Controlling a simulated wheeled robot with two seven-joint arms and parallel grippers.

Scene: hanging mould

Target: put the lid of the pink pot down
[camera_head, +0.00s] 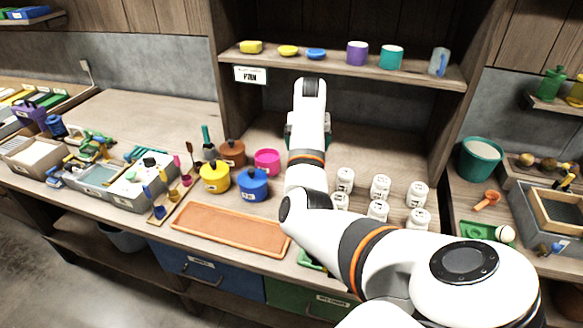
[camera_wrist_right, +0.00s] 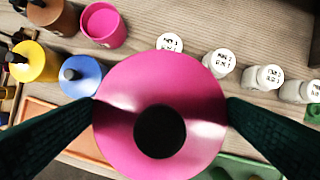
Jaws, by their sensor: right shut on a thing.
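The pink lid (camera_wrist_right: 150,75) is a round disc with a black knob (camera_wrist_right: 160,131), large in the right wrist view. My right gripper (camera_wrist_right: 161,108) is shut on it, one dark finger on each side. In the head view my arm hides the lid and most of the gripper, near the back of the worktop. The pink pot (camera_head: 267,162) stands uncovered on the worktop, left of my arm; it also shows at the upper left of the right wrist view (camera_wrist_right: 103,27). My left gripper is in neither view.
Yellow (camera_head: 215,177), blue (camera_head: 252,184) and brown (camera_head: 232,153) lidded pots stand left of the pink pot. An orange tray (camera_head: 230,229) lies in front. Several white labelled jars (camera_head: 380,188) stand right of my arm. A shelf (camera_head: 340,69) with small items hangs above.

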